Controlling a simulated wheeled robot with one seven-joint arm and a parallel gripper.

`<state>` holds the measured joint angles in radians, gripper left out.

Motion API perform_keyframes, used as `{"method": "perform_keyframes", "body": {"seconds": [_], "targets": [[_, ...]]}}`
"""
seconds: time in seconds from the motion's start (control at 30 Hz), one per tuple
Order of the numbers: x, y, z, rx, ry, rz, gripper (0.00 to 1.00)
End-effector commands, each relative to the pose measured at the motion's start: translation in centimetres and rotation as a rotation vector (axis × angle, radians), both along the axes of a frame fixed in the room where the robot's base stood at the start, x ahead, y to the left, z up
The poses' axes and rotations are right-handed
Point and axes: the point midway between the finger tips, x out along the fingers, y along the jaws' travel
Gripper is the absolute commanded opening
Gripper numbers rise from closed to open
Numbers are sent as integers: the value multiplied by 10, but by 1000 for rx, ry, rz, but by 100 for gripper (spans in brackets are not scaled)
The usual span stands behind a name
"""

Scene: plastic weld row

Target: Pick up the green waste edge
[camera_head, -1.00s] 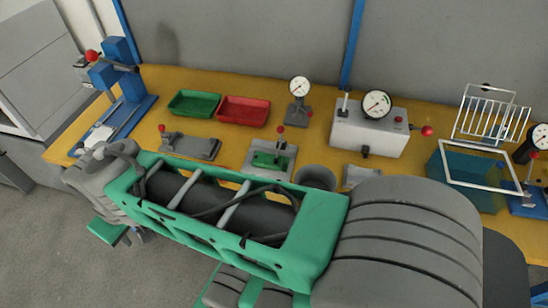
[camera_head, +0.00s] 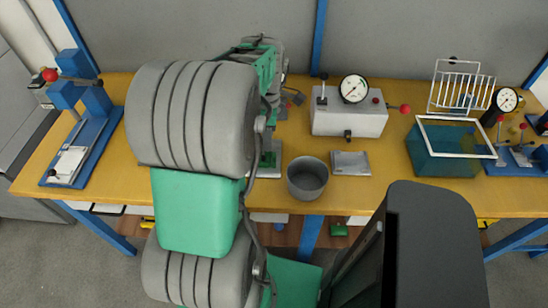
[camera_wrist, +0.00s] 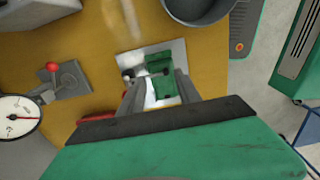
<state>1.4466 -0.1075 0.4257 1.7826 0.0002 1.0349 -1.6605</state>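A small fixture with a pale metal plate (camera_wrist: 176,50) sits on the yellow bench in the wrist view. On it is green material, in an upper part (camera_wrist: 158,62) and a lower part (camera_wrist: 167,86); I cannot tell which part is the waste edge. My gripper (camera_wrist: 157,92) points at the fixture with its two grey fingers apart, one each side of the lower green part. A white strip also shows between the fingers. I cannot tell whether the fingers touch the green. In the head view my arm hides the gripper and most of the fixture.
A grey pot (camera_head: 307,180) stands beside the fixture, with a flat grey block (camera_head: 350,163) to its right. A grey gauge box (camera_head: 349,117) is behind them. A teal tank (camera_head: 445,155) is at right, a blue press (camera_head: 84,135) at left. Bench between press and arm is clear.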

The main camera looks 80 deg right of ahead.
Motion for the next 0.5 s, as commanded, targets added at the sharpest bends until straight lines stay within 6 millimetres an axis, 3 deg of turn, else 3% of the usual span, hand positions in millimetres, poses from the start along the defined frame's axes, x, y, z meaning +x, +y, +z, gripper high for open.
{"method": "perform_keyframes", "body": {"seconds": [0.1, 0.5], "targets": [[-16, -4, -8, 9, 1, 6, 40], [-17, -5, -70, 11, 1, 7, 40]]}}
